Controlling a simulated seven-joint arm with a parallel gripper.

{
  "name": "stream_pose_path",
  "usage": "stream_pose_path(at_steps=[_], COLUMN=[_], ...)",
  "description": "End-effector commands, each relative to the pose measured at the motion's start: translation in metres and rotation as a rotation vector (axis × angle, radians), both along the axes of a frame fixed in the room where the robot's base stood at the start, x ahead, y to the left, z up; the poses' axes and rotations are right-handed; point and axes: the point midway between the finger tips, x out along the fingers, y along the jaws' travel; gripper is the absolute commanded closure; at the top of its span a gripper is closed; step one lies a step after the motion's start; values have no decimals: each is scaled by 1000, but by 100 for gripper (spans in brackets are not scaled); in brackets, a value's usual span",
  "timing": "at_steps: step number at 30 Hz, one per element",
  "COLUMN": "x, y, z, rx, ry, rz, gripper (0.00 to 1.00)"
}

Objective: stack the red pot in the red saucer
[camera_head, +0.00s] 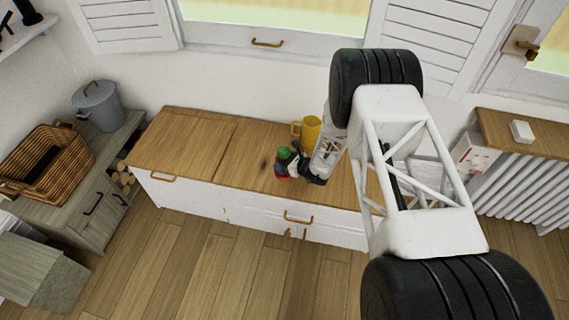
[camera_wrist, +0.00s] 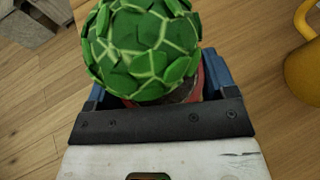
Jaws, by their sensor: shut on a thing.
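The red pot (camera_wrist: 198,86) holds a round green plant (camera_wrist: 143,48) that hides most of it in the wrist view. In the head view the plant (camera_head: 284,153) shows as a small green ball over the wooden cabinet top, with a bit of red below it. My gripper (camera_head: 290,165) is shut on the red pot, its blue fingers on either side in the wrist view. I cannot make out the red saucer in either view. I cannot tell whether the pot touches anything below it.
A yellow mug (camera_head: 311,130) stands on the cabinet top (camera_head: 185,147) just behind my gripper; it also shows at right in the wrist view (camera_wrist: 303,72). The cabinet's left part is clear. A wicker basket (camera_head: 45,165) and grey pot (camera_head: 97,104) stand further left.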

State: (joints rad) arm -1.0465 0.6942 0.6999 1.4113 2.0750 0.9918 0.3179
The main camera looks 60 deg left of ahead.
Motion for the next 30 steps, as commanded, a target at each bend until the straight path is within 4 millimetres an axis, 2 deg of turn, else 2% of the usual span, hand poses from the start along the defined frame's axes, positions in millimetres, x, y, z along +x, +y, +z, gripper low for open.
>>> stream_pose_path(at_steps=[6, 26, 27, 30], x=[0, 0, 0, 0], y=[0, 1, 0, 0], z=[-11, -18, -18, -18], rx=[1, 1, 1, 0], ry=[-1, -1, -1, -1], rz=[-1, -1, -1, 0], gripper=[62, 62, 16, 1])
